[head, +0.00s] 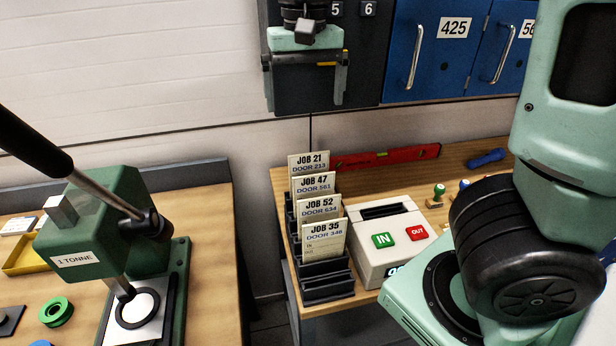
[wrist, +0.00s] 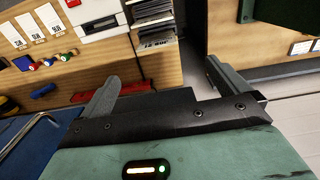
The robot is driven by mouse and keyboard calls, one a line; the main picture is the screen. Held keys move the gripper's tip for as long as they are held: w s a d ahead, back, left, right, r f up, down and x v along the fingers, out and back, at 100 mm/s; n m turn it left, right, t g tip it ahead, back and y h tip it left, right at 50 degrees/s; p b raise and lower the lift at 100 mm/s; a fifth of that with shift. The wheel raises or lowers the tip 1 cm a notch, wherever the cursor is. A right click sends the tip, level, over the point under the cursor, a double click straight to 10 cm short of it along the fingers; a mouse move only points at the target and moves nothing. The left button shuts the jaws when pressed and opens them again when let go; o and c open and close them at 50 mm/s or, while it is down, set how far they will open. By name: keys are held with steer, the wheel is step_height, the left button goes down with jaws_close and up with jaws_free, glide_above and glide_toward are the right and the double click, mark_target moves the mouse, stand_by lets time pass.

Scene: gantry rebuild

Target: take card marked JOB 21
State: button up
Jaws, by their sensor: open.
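The JOB 21 card (head: 308,163) is a cream card, marked DOOR 213 below, standing at the back of a dark slotted rack (head: 328,292). The cards JOB 47 (head: 314,184), JOB 52 (head: 319,206) and JOB 35 (head: 323,236) stand in front of it and hide its lower part. My gripper (head: 306,92) is open and empty, above and behind the card, against a dark panel. In the wrist view my gripper (wrist: 160,75) has its fingers wide apart.
A white box with IN and OUT buttons (head: 392,242) stands right of the rack. A red level (head: 385,156) lies behind it. Stamps (head: 438,194) stand farther right. A green press (head: 100,235) is on the left bench. Blue lockers (head: 437,50) hang above.

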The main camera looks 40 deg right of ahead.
mark_target(309, 170)
steer(key=f, duration=1.7)
steer(key=shift+s+d+f+p, duration=0.1)
steer(key=shift+d+p, duration=0.25)
steer(key=shift+d, duration=0.05)
steer(key=shift+c, duration=0.3)
steer(key=c, duration=0.9)
